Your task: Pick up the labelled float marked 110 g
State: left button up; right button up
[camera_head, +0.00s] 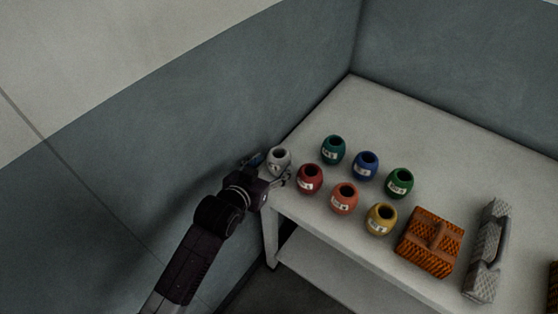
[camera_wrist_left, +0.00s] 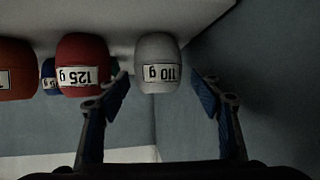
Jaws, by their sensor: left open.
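The float marked 110 g is white-grey with a white label. It stands at the near left corner of the table in the head view (camera_head: 279,158). In the left wrist view (camera_wrist_left: 156,52) it appears upside down with its label readable, between and just beyond the fingertips. My right gripper is not in view.
Green (camera_head: 333,148), blue (camera_head: 365,164), darker green (camera_head: 399,182), orange (camera_head: 344,197) and yellow (camera_head: 380,218) floats stand on the white table (camera_head: 385,115). A wall borders the left.

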pick_arm(q)
jog(key=shift+x, duration=2.6)
jog(key=shift+d, duration=0.1)
jog(key=shift+s, duration=0.1)
jog(key=c, duration=0.9)
jog(key=shift+c, duration=0.4)
jog(key=shift+p, duration=0.35)
